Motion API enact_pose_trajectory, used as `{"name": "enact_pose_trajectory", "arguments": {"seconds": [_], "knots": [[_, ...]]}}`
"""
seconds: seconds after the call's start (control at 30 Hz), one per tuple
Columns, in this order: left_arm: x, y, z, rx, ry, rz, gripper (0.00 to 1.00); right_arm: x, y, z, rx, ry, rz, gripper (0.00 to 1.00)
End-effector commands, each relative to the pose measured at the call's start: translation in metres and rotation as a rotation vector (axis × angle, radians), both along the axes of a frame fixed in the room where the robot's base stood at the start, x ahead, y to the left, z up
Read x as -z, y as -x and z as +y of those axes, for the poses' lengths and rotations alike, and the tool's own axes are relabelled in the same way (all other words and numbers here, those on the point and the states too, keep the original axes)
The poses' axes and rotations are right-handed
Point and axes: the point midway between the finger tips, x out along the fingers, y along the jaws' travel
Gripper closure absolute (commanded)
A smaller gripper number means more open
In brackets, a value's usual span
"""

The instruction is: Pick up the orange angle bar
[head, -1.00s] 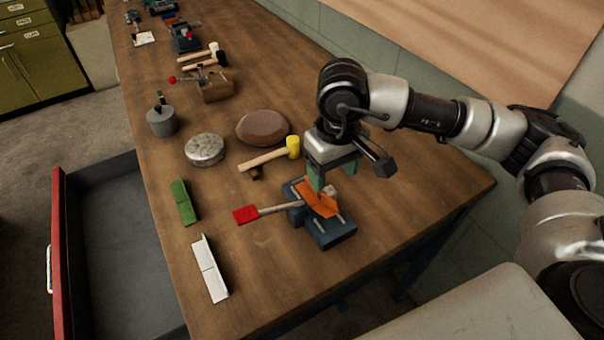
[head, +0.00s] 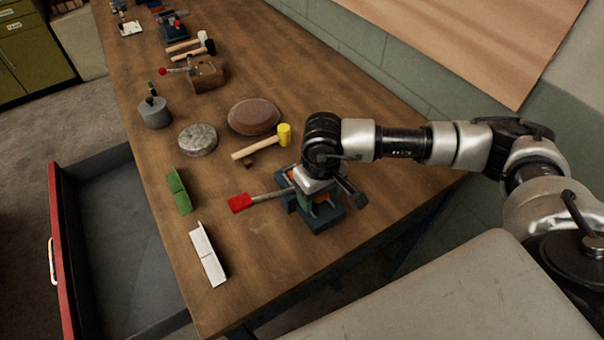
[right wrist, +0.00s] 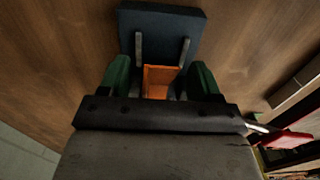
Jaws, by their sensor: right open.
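The orange angle bar (right wrist: 160,78) sits in the dark blue vise-like fixture (right wrist: 158,22), between two thin metal strips. The fixture (head: 325,222) also shows in the head view, with a red-handled lever (head: 242,202) reaching left. My left gripper is not in view.
A green angle piece (head: 179,191) and a white angle piece (head: 207,254) lie near the table's left edge. A yellow-headed mallet (head: 262,142), a brown oval block (head: 253,117) and a grey round block (head: 198,139) lie behind the fixture. An open drawer (head: 110,240) juts out left.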

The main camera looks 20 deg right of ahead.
Motion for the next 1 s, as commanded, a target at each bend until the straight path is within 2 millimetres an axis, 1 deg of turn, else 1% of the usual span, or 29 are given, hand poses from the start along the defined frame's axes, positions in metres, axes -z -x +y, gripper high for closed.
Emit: {"name": "enact_pose_trajectory", "arguments": {"seconds": [0.1, 0.37, 0.4, 0.47, 0.77, 0.87, 1.0], "knots": [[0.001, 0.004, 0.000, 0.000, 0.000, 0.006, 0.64, 0.000, 0.000, 0.000, 0.000, 0.000, 0.000, 0.36], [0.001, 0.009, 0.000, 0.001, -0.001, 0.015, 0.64, 0.000, 0.000, 0.000, 0.000, -0.001, -0.001, 0.76], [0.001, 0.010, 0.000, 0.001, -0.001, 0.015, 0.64, 0.000, 0.000, 0.000, 0.000, -0.001, -0.001, 0.82], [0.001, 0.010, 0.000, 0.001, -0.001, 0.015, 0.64, -0.001, 0.000, 0.000, 0.000, -0.001, -0.001, 0.90], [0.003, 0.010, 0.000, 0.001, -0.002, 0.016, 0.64, -0.003, -0.001, 0.000, 0.001, -0.001, -0.002, 0.90], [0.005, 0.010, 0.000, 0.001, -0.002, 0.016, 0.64, -0.010, -0.002, 0.000, 0.001, -0.002, -0.005, 0.90], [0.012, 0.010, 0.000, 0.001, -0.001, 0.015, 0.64, -0.027, -0.002, 0.000, 0.000, -0.001, -0.007, 0.90]]}}
